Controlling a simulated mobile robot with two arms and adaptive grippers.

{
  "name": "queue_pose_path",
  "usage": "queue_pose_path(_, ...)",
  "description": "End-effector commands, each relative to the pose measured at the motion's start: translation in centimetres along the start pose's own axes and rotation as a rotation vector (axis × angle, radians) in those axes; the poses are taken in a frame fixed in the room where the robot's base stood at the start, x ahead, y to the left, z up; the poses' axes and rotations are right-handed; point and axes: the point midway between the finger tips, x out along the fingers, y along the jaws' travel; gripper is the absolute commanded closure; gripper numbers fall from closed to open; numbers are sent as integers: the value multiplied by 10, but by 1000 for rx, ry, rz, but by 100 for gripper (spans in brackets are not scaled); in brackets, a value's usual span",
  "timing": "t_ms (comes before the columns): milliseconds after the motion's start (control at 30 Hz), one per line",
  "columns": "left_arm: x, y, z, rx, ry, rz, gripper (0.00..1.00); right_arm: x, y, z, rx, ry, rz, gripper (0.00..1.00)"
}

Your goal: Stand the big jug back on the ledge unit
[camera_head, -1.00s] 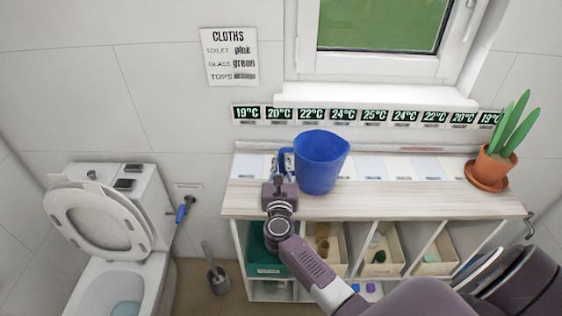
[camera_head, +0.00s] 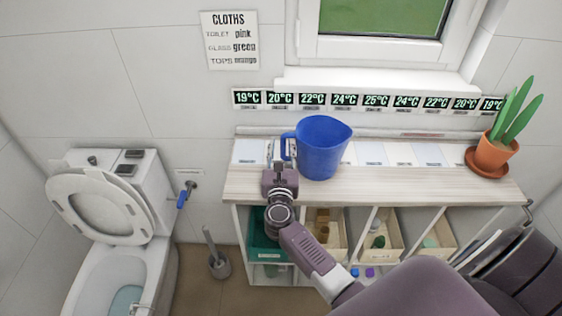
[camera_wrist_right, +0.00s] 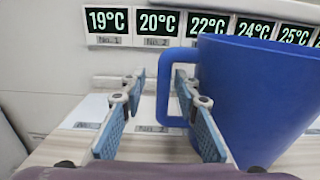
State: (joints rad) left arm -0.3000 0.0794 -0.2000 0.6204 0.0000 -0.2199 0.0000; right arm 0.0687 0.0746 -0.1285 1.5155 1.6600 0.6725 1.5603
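The big blue jug (camera_head: 323,150) stands upright on the wooden top of the ledge unit (camera_head: 405,191), near its left half, with its handle towards the left. It also fills the right of the right wrist view (camera_wrist_right: 255,95). My right gripper (camera_head: 280,165) is at the handle. In the wrist view its two fingers (camera_wrist_right: 160,85) are apart, with the handle's upright bar between them and the right finger inside the handle loop. A gap shows on the left of the bar. My left gripper is not in view.
A potted plant (camera_head: 495,152) stands at the ledge's right end. Temperature cards (camera_head: 344,100) line the wall behind. Cubbies with bins (camera_head: 325,235) are below the top. A toilet (camera_head: 110,215) stands at left. The top between jug and plant is clear of tall things.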

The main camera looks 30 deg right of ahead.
Motion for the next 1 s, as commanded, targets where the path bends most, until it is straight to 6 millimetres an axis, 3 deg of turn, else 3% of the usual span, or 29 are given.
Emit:
queue_pose_path(300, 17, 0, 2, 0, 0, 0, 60, -67, 0, -6, 3, 6, 1, 71)
queue_pose_path(500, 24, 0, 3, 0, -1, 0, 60, -99, 0, -4, 2, 4, 0, 71)
queue_pose_path(700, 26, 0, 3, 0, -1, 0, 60, -112, 0, -2, 0, 2, -1, 71)
queue_pose_path(1000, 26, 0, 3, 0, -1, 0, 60, -112, 4, 5, -55, -23, 18, 71)
